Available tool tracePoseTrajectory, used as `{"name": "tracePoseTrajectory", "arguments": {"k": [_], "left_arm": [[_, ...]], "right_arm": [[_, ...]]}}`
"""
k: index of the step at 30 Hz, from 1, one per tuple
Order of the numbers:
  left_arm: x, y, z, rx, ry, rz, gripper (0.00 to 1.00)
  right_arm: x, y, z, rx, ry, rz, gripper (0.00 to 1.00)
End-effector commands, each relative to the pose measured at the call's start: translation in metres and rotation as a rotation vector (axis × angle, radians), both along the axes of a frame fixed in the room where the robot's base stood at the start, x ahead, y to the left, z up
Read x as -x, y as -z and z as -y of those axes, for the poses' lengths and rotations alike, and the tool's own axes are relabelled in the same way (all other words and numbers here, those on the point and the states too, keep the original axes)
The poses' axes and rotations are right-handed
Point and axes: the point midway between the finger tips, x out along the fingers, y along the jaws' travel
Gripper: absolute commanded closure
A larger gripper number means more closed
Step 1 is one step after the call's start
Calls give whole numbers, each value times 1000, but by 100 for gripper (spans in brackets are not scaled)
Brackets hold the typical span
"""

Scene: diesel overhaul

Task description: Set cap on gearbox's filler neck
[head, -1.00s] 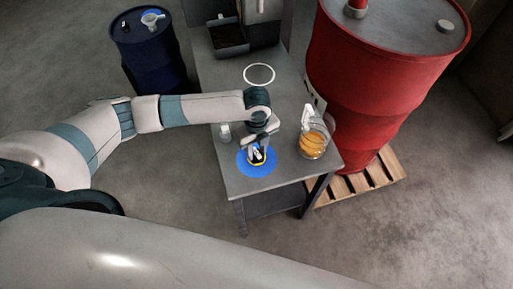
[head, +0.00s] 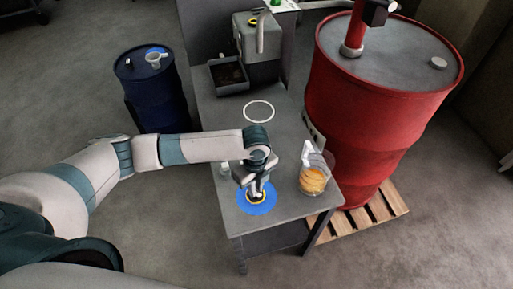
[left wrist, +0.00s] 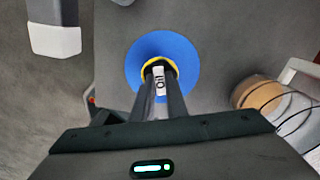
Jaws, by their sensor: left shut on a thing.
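My left gripper (head: 257,193) points down over the blue disc (head: 243,207) at the near end of the bench. It is shut on the cap (left wrist: 147,66), a yellow-rimmed piece that shows around the fingertips in the left wrist view. A white label reading "OIL" shows between the fingers. The cap is at the disc's middle; I cannot tell whether it still touches the disc. The grey gearbox (head: 262,72) stands at the far end of the bench. A small yellow ring (head: 252,21) shows on its top, likely the filler neck. My right gripper is not in view.
A clear jug (head: 313,181) of amber liquid stands right of the gripper. A white ring (head: 259,111) marks the bench (head: 284,140). A red drum (head: 380,110) stands close on the right, a blue drum (head: 152,92) left.

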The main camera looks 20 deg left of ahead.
Motion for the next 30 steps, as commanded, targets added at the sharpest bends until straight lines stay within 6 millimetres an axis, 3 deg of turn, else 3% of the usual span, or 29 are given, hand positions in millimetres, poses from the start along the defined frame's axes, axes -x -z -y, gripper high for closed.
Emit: {"name": "tracePoseTrajectory", "arguments": {"k": [14,30], "left_arm": [[17,-16,-11,6,-511,-9,100],[51,-45,-34,-3,-1419,-18,100]], "right_arm": [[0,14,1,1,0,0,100],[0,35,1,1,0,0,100]]}}
